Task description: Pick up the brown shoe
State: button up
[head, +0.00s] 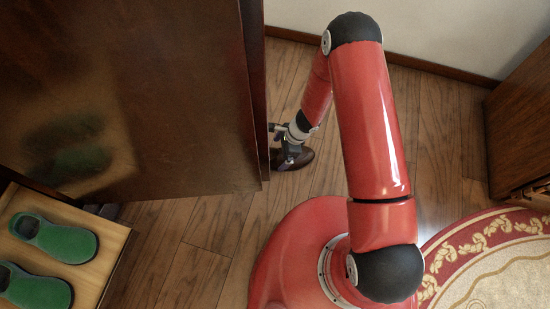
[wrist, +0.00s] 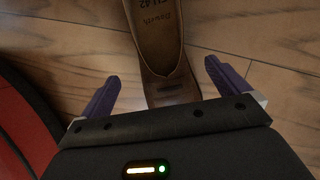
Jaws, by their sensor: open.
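The brown shoe (head: 298,158) lies on the wooden floor beside the dark cabinet in the head view, partly hidden by my gripper (head: 287,153). In the wrist view the brown shoe (wrist: 157,45) runs down from the top edge, with its insole and some lettering showing. My gripper (wrist: 160,88) is open there, with one purple finger on each side of the shoe and a visible gap to each. The near end of the shoe is hidden behind the gripper body. I cannot tell how high the fingers are above the floor.
A dark glossy cabinet (head: 180,110) stands close left of my gripper. Green slippers (head: 55,238) lie on a low wooden shelf (head: 112,240) at left. A patterned round rug (head: 495,245) and a wooden cabinet (head: 520,135) are at right. Wooden floor (head: 430,130) is clear at the centre right.

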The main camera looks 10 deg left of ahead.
jog(key=x, duration=0.3)
jog(key=b+x, duration=0.1)
jog(key=x, duration=0.1)
jog(key=shift+w+d+f, duration=0.25)
jog(key=shift+w+f, duration=0.1)
jog(key=shift+f, duration=0.05)
jog(key=c, duration=1.2)
jog(key=shift+r, duration=0.1)
